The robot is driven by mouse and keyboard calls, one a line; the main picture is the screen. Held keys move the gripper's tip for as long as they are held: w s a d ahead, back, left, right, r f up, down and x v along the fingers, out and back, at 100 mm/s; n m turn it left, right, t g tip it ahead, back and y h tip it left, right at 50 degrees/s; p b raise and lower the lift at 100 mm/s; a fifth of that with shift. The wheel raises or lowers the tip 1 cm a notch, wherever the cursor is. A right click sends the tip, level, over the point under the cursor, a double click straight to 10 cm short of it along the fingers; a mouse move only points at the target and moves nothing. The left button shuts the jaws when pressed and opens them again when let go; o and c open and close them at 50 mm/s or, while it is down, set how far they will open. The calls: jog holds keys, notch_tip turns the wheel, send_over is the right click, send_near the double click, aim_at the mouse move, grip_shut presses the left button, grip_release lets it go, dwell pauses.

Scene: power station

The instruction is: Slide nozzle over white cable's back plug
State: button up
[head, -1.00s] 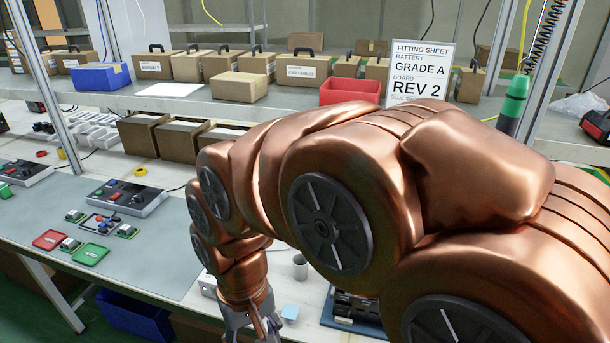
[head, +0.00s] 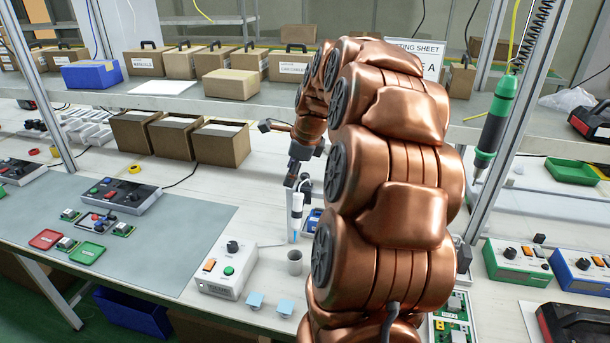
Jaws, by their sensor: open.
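My gripper (head: 297,184) is in the middle of the head view, beyond the white control box and the grey cup. It points down and is small and partly dark, with its fingers apart. A slim white upright piece with a blue strip (head: 296,222) shows just below it. I cannot tell whether this is the nozzle or whether the fingers touch it. I cannot make out the white cable or its back plug. My arm hides much of the bench to the right of the gripper.
A white control box (head: 226,267), a grey cup (head: 295,263) and two light-blue pieces (head: 255,300) stand near the front edge. Open cardboard boxes (head: 221,144) stand behind. A green hanging tool (head: 494,122) and the shelf post are at right. A blue part (head: 314,220) is half hidden by my arm.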

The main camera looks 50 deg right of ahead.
aim_at(306, 173)
jog(key=d+m, duration=0.4)
jog(key=d, duration=0.3)
jog(key=shift+t+h, duration=0.3)
jog(key=shift+h, duration=0.1)
jog(key=shift+s+p+x, duration=0.1)
jog(key=shift+p+x, duration=0.55)
jog(key=shift+x, duration=1.1)
jog(key=shift+s+p+x, duration=0.15)
jog(key=shift+p+x, duration=0.45)
jog(key=shift+x, duration=1.15)
jog(key=shift+f, duration=0.15)
jog(key=shift+c, duration=0.2)
grip_shut()
